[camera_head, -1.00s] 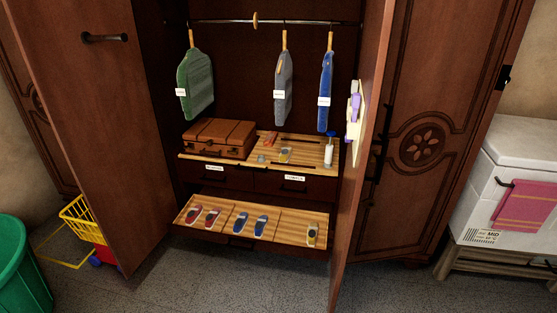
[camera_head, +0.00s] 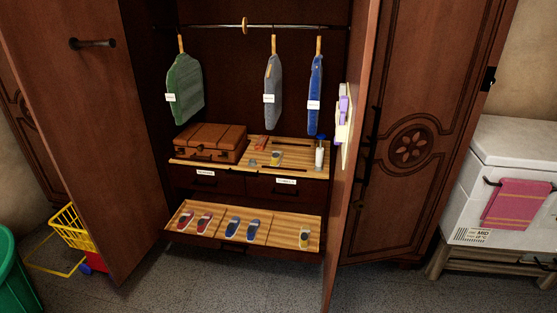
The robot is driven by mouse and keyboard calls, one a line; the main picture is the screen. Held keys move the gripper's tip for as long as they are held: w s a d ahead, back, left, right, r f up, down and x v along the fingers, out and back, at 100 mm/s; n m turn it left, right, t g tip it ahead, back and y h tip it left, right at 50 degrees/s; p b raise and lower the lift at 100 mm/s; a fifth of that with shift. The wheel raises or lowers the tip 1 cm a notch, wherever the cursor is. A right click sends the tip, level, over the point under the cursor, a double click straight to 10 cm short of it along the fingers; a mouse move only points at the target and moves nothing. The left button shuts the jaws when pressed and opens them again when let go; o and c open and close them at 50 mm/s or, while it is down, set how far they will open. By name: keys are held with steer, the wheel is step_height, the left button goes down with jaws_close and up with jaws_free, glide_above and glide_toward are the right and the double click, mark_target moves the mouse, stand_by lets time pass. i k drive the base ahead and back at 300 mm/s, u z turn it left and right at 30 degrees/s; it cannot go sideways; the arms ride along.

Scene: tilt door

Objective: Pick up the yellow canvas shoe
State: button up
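A single small shoe with yellow on it (camera_head: 305,238) sits in the right section of the pull-out lower shelf (camera_head: 273,234) of the open wardrobe. A similar small yellowish, grey item (camera_head: 276,158), perhaps another shoe, lies on the upper wooden shelf (camera_head: 300,150). It is too small to tell for sure. Red shoes (camera_head: 195,219) and blue shoes (camera_head: 243,228) sit in the left and middle sections of the lower shelf. My gripper is not in view.
The wardrobe's left door (camera_head: 90,130) and right door (camera_head: 350,160) stand open. A brown suitcase (camera_head: 210,143) and white bottle (camera_head: 320,157) are on the upper shelf. A yellow cart (camera_head: 70,228), green bin (camera_head: 12,280) and white chest (camera_head: 510,160) flank it. Grey floor in front is clear.

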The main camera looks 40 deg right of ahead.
mark_target(277, 158)
steer(key=i, duration=0.9)
steer(key=u, duration=0.05)
